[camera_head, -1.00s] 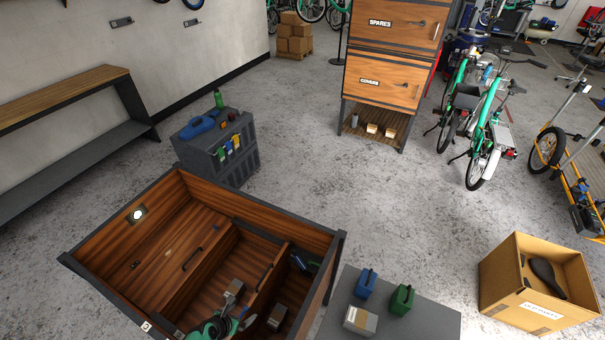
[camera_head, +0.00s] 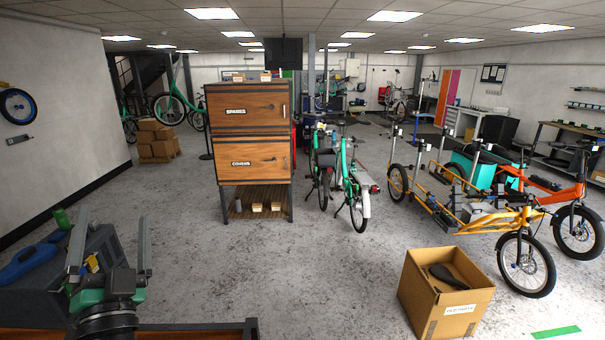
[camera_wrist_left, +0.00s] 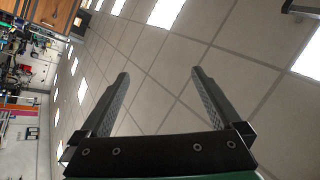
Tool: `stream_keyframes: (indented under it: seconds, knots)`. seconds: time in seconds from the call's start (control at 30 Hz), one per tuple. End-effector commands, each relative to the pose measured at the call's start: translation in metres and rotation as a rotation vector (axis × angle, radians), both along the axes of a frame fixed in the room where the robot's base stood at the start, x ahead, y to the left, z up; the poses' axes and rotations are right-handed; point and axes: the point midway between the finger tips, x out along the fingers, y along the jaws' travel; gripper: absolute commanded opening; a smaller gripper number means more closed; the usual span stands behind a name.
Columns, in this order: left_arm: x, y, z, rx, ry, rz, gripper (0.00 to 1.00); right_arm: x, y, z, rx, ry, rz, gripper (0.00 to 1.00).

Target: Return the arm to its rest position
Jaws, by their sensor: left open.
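My left gripper (camera_head: 113,215) is in the lower left of the head view, pointing up, with its two grey fingers wide apart. The left wrist view shows the same gripper (camera_wrist_left: 160,74) open and empty, with only ceiling tiles and lights between its fingers. It touches nothing that I can see. My right gripper is in neither view.
A grey storage box (camera_head: 35,280) stands behind the gripper at left. A wooden bin's rim (camera_head: 190,334) crosses the bottom edge. A SPARES cabinet (camera_head: 250,105), cardboard box (camera_head: 445,305) and orange cargo bike (camera_head: 480,200) stand ahead. The middle floor is clear.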

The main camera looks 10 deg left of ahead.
Motion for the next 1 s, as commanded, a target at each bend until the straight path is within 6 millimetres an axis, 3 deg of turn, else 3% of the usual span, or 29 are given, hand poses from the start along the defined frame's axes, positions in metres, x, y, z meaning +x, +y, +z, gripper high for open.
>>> stream_keyframes:
  seconds: [0.03, 0.1, 0.2, 0.37, 0.4, 0.7, 0.83, 1.0]
  knots:
    - [-0.014, -0.029, 0.014, -0.124, -0.136, -0.158, 1.0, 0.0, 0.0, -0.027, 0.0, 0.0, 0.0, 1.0]
    - [-0.035, -0.069, 0.044, -0.286, -0.275, -0.405, 1.0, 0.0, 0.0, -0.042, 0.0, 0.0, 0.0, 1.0]
    - [-0.068, -0.123, 0.074, -0.429, -0.387, -0.722, 1.0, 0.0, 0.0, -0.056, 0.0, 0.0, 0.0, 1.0]
    - [-0.132, -0.199, 0.1, -0.531, -0.452, -1.152, 1.0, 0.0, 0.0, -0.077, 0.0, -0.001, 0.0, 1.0]
    - [-0.127, -0.196, 0.14, -0.535, -0.445, -1.139, 1.0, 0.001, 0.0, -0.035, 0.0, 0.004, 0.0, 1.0]
    - [-0.124, -0.194, 0.257, -0.533, -0.441, -1.126, 1.0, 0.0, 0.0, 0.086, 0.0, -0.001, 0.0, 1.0]
    - [-0.124, -0.194, 0.285, -0.533, -0.44, -1.125, 1.0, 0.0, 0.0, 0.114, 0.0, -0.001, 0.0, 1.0]
    - [-0.124, -0.193, 0.288, -0.533, -0.44, -1.123, 1.0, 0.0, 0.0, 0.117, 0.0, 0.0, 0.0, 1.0]
